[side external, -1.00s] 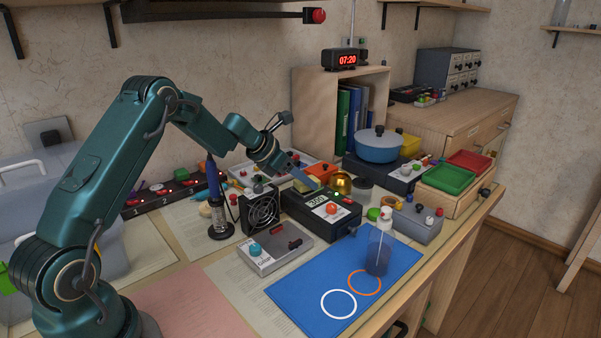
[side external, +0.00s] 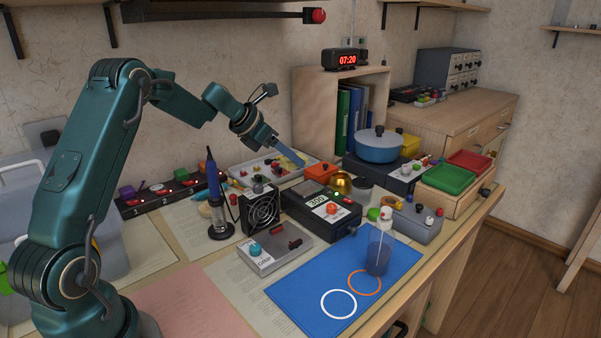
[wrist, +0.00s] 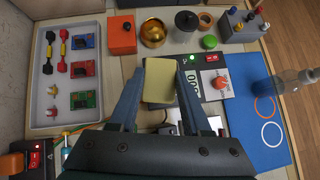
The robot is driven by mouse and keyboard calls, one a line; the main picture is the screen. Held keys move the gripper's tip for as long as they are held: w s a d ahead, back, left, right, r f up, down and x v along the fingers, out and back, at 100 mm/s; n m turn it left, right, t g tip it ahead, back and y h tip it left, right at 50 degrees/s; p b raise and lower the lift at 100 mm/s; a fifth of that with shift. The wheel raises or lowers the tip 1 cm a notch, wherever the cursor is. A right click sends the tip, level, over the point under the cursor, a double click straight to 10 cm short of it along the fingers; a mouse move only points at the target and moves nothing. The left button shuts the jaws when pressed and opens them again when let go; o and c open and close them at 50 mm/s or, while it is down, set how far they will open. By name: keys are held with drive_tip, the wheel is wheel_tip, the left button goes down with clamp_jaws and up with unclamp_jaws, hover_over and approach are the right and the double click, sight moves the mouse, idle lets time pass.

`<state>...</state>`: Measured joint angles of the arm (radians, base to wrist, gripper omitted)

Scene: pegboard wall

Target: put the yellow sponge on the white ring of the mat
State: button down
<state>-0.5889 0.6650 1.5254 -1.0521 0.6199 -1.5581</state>
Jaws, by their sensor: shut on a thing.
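In the wrist view the pale yellow sponge (wrist: 159,81) sits between the two fingers of my gripper (wrist: 158,88), which is shut on it. In the side view my gripper (side external: 298,159) is raised above the back of the bench, near the black box with the display; the sponge cannot be made out there. The blue mat (side external: 300,290) lies at the front right of the bench. Its white ring (side external: 322,300) is empty, and it also shows in the wrist view (wrist: 262,134). An orange ring (side external: 350,284) lies beside it.
A clear bottle (side external: 379,252) stands on the mat by the orange ring. The black display box (side external: 318,217), a grey switch box (side external: 270,252) and a small fan (side external: 262,208) stand between my gripper and the mat. A parts tray (wrist: 70,70) lies at the left in the wrist view.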

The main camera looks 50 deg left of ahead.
drive_tip(key=s+a+r, duration=0.5)
drive_tip(key=s, duration=0.1)
drive_tip(key=m+g+h, duration=0.7)
drive_tip(key=m+g, duration=0.2)
drive_tip(key=m, duration=0.7)
hover_over(334, 300)
drive_tip(key=f, duration=1.2)
drive_tip(key=shift+a+f, duration=0.2)
drive_tip(key=shift+a, duration=0.1)
drive_tip(key=shift+d+f, duration=0.3)
drive_tip(key=shift+f, duration=1.85)
drive_tip(key=shift+f, duration=0.15)
drive_tip(key=shift+c, duration=1.8)
unclamp_jaws()
